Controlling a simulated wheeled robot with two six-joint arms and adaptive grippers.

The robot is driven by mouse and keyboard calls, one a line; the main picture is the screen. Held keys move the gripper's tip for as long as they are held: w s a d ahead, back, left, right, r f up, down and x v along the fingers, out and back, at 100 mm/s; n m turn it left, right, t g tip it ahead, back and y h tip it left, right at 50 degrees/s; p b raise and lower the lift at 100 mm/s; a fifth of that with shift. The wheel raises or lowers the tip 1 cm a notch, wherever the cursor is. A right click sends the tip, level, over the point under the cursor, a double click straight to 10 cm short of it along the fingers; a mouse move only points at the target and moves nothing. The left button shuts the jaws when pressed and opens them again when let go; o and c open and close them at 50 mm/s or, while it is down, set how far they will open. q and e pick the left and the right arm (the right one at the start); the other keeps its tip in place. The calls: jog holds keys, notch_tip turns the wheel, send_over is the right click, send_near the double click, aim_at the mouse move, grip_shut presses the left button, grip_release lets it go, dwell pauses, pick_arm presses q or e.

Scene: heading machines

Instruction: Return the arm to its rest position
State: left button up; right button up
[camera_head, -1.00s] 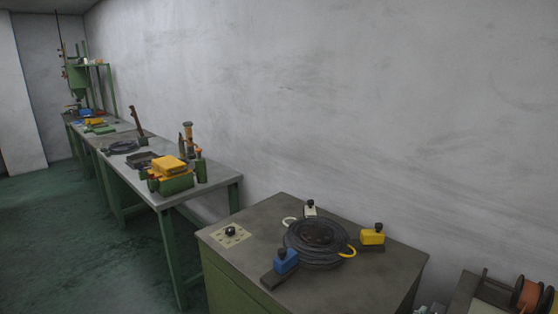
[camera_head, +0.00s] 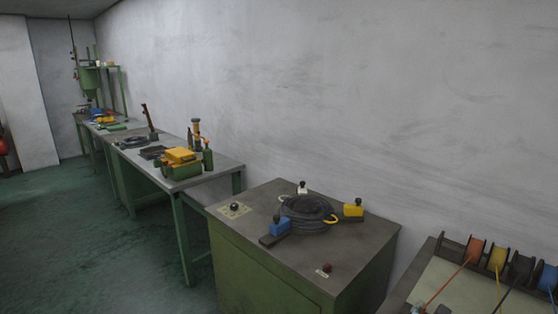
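Neither of my arms nor either gripper shows in the head view. The view looks across a room with a green cabinet (camera_head: 265,266) whose dark top carries a round dark coiled disc (camera_head: 307,214). What my arms hold, if anything, cannot be seen.
A long green-legged bench (camera_head: 225,166) runs along the wall with a yellow-and-green box (camera_head: 180,163) and bottles on it. At the lower right, a pale board (camera_head: 455,290) lies by spools of coloured wire (camera_head: 476,249). Green floor (camera_head: 60,240) at left is clear.

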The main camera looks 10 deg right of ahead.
jog(key=w+a+f+m+y, duration=0.1)
jog(key=a+f+m+y, duration=0.2)
jog(key=f+m, duration=0.35)
jog(key=w+a+f+m+y, duration=0.15)
jog(key=f+m, duration=0.25)
jog(key=f, duration=0.6)
jog(key=s+a+f+m+g+y, duration=0.1)
jog(key=s+a+f+m+y, duration=0.3)
jog(key=s+f, duration=0.45)
jog(key=s+a+f+m+g, duration=0.2)
jog(key=s+f, duration=0.4)
jog(key=s, duration=0.6)
jog(key=s+a+f+m+g, duration=0.2)
jog(key=s+f+m, duration=0.2)
jog(key=s+f, duration=0.3)
jog(key=s+a+f+m+g+y, duration=0.1)
jog(key=s+f, duration=0.6)
jog(key=s, duration=0.9)
jog(key=shift+s+a+m+g, duration=0.3)
jog(key=shift+a+m+g, duration=0.6)
jog(key=shift+m, duration=0.15)
jog(key=shift+d, duration=0.1)
